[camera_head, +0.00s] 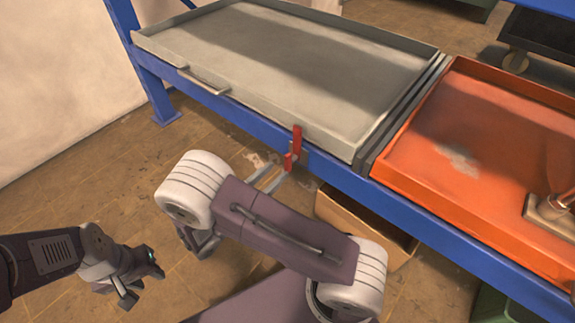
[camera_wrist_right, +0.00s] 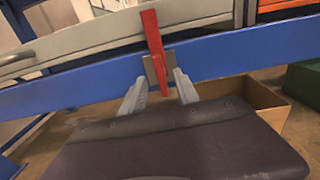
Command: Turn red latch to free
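The red latch (camera_head: 295,146) stands roughly upright on the blue beam at the front edge of the grey tray (camera_head: 225,101). In the right wrist view the red latch (camera_wrist_right: 153,45) crosses a small grey plate (camera_wrist_right: 158,68), its top reaching over the tray's front wall. My right gripper (camera_head: 272,179) is just in front of the latch. In the wrist view the right gripper (camera_wrist_right: 160,92) is open, with a finger on each side of the latch's lower end and gaps visible on both sides. My left gripper (camera_head: 143,280) hangs open and empty at the lower left.
An orange tray (camera_head: 430,143) lies to the right of the grey one. The blue beam (camera_head: 345,180) runs along the front of both. An open cardboard box (camera_head: 345,213) stands on the floor below. The floor at left is clear.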

